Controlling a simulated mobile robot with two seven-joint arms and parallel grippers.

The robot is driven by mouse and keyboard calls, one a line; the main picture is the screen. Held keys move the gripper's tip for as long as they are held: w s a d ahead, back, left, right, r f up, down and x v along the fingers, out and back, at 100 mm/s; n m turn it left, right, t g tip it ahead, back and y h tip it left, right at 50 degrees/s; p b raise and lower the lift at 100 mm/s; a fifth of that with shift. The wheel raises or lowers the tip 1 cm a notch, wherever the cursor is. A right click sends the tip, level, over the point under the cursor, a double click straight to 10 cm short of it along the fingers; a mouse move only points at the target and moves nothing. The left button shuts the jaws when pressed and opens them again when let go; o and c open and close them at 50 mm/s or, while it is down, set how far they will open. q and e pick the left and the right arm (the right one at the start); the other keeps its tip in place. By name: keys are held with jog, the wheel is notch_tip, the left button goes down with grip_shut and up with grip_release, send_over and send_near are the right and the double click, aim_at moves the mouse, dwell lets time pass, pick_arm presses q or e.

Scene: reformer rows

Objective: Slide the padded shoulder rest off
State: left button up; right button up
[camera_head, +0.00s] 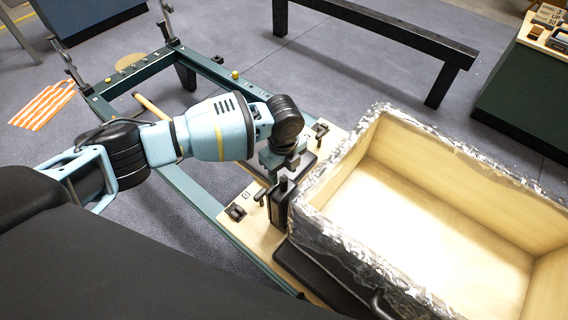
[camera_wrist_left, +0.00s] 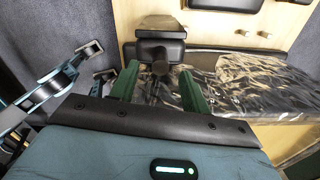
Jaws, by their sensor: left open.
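A black padded shoulder rest (camera_head: 279,204) stands upright on the pale wooden carriage board, close against the left wall of a large crate. In the left wrist view a black padded block (camera_wrist_left: 160,50), apparently the same rest, lies just beyond my fingertips, with a dark round post or knob at its near side. My left gripper (camera_head: 283,168) hangs above the board beside the rest. In the left wrist view its two green fingers (camera_wrist_left: 158,86) are open, one on each side of the post. I cannot tell whether they touch it. My right gripper is not in view.
A wooden crate (camera_head: 365,155) with a shiny, crinkled wrapped rim stands at the right. A teal frame (camera_head: 190,185) runs under my left arm. A black flat pad (camera_head: 318,280) lies below the crate. A black beam (camera_head: 385,30) stands behind, with open floor between.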

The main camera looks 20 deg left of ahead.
aim_at(283, 178)
pick_arm(q)
notch_tip(283, 178, down, 6)
jog(key=shift+r+b, duration=0.1)
jog(key=shift+b, duration=0.25)
grip_shut()
